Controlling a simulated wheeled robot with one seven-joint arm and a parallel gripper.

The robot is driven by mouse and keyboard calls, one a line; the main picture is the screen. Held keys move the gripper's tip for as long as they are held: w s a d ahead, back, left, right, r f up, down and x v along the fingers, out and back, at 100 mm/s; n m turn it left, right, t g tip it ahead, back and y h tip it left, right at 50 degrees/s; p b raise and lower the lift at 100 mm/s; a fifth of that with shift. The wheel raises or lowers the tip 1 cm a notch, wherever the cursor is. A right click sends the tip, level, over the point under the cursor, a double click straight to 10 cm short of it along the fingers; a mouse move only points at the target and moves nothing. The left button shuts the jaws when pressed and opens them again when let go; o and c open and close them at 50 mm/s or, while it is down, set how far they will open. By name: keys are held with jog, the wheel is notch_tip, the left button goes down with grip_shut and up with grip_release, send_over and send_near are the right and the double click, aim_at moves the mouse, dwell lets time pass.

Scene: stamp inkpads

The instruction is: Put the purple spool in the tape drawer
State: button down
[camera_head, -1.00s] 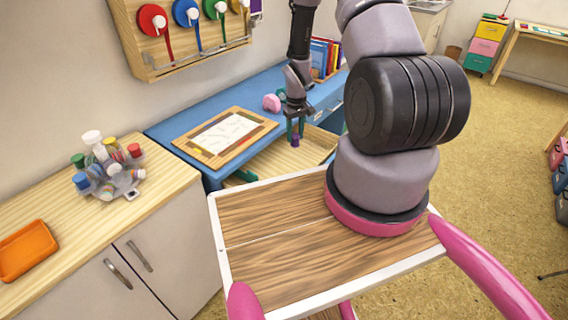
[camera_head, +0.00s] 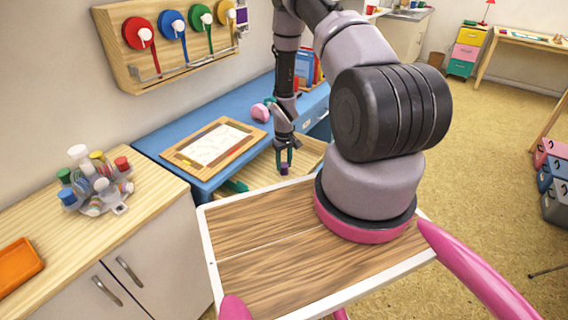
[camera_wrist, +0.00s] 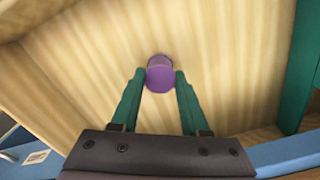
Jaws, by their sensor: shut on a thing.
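My gripper (camera_head: 284,165) has green fingers and is shut on the purple spool (camera_head: 284,170). In the wrist view the purple spool (camera_wrist: 160,76) sits between the two fingertips (camera_wrist: 160,82), its round end showing. The spool is over the open drawer (camera_head: 262,172) of the blue desk, whose pale wooden floor (camera_wrist: 225,55) fills most of the wrist view. I cannot tell whether the spool touches the drawer floor. Green pieces (camera_wrist: 300,75) show along the drawer's right side in the wrist view.
A wooden framed board (camera_head: 215,145) and a pink tape dispenser (camera_head: 262,113) lie on the blue desk (camera_head: 170,137). A carousel of bottles (camera_head: 98,183) and an orange tray (camera_head: 16,265) are on the left cabinet. Colored tape rolls (camera_head: 140,33) hang on the wall.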

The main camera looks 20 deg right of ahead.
aim_at(284, 164)
jog(key=shift+c, duration=2)
grip_release()
jog(key=shift+f, duration=0.1)
notch_tip(284, 164, up, 12)
